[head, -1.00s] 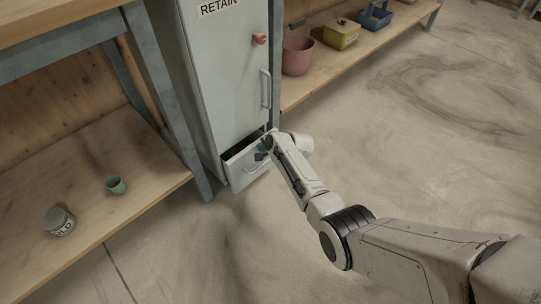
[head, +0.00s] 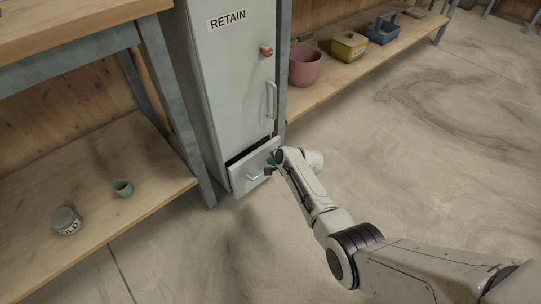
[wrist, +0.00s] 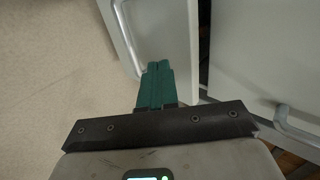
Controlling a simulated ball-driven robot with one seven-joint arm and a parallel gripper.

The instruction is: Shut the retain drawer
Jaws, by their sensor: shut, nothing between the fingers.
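The retain drawer (head: 243,178) is at the foot of a tall grey cabinet (head: 235,80) labelled RETAIN. It stands slightly out, with a narrow dark gap above its front. In the wrist view its pale front (wrist: 170,35) and bar handle (wrist: 127,42) fill the top middle. My gripper (head: 270,165) is at the right part of the drawer front. Its green fingers (wrist: 156,82) are shut together and empty, overlapping the front beside the handle. I cannot tell whether they touch it.
The cabinet door has a bar handle (head: 271,100) and a red knob (head: 267,50). A right shelf holds a pink bucket (head: 305,68). The floor (head: 420,150) in front is clear.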

